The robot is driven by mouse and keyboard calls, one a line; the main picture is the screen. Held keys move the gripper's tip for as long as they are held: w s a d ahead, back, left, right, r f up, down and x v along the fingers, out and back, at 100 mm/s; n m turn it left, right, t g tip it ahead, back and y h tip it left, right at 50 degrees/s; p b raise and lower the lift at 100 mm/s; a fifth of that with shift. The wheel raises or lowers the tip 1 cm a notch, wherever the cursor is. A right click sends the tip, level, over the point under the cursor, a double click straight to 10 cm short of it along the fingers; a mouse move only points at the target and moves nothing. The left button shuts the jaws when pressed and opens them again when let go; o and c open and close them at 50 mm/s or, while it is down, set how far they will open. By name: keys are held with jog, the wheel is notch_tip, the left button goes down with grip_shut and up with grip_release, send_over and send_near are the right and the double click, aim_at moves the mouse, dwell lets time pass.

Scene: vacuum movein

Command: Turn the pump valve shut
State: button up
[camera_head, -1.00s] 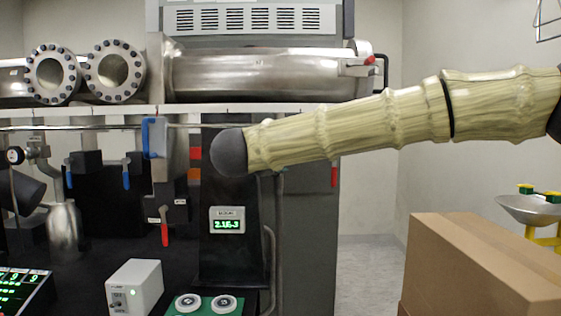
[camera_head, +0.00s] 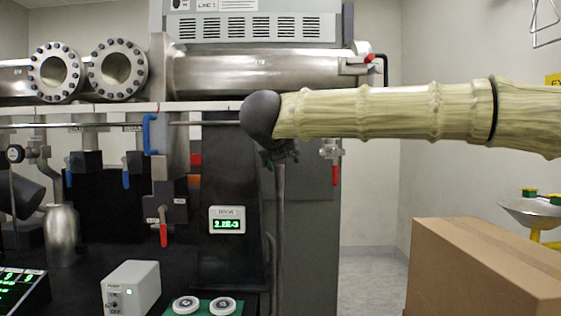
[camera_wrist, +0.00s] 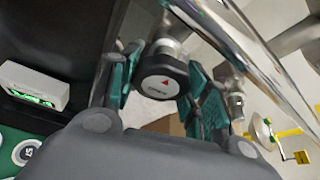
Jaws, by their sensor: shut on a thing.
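In the head view my gripper (camera_head: 278,156) shows only as a small dark and teal part below the dark wrist joint. The knob is hidden there by my arm. The lettering is too small to read surely.
A red-handled valve (camera_head: 335,172) stands just right of my gripper, and another red handle (camera_head: 163,235) hangs left. A shiny pipe (camera_wrist: 262,55) runs close by the fingers. A display (camera_head: 227,220) is lower left. A cardboard box (camera_head: 480,270) stands at right.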

jog(key=shift+f+m+y, duration=0.15)
jog(key=shift+m+y, duration=0.25)
jog(key=shift+m, duration=0.1)
jog(key=shift+b, duration=0.3)
jog(key=o, duration=1)
jog(key=v, duration=1.2)
jog(key=shift+d, duration=0.1)
